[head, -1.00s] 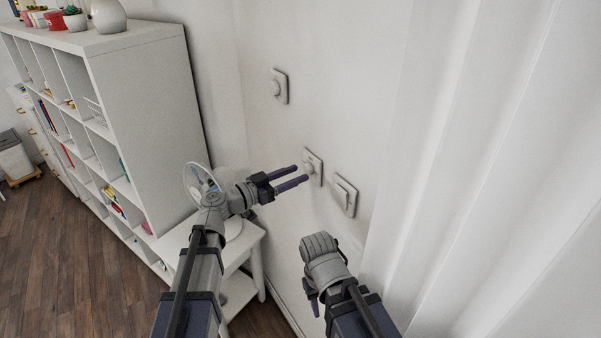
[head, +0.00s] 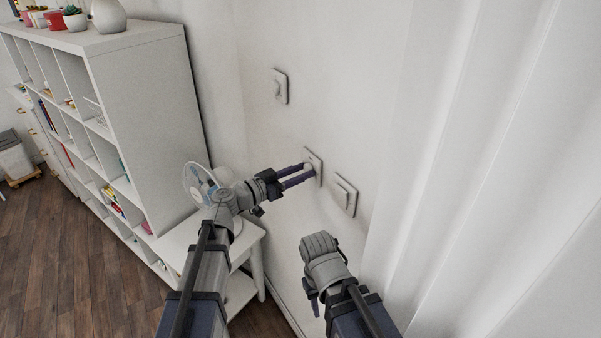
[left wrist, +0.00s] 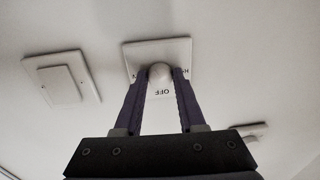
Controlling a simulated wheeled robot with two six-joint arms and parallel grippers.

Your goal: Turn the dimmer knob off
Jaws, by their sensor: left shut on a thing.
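The dimmer knob (left wrist: 160,72) is a round pale knob on a square white wall plate (left wrist: 183,50). OFF is printed on the plate, on the side nearest my gripper in the left wrist view. My left gripper (left wrist: 162,75) has one purple finger on each side of the knob and is shut on it. In the head view, the left gripper (head: 309,173) reaches the middle wall plate (head: 318,162), and its fingers partly hide the knob. My right gripper (head: 313,298) hangs low near the wall, mostly hidden behind its own wrist.
A rocker switch (head: 344,195) is just right of the dimmer, and another knobbed plate (head: 280,86) is higher on the wall. A white side table (head: 240,245) with a fan (head: 198,182) stands below my left arm. A white shelf (head: 145,110) is at left, a curtain (head: 480,180) at right.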

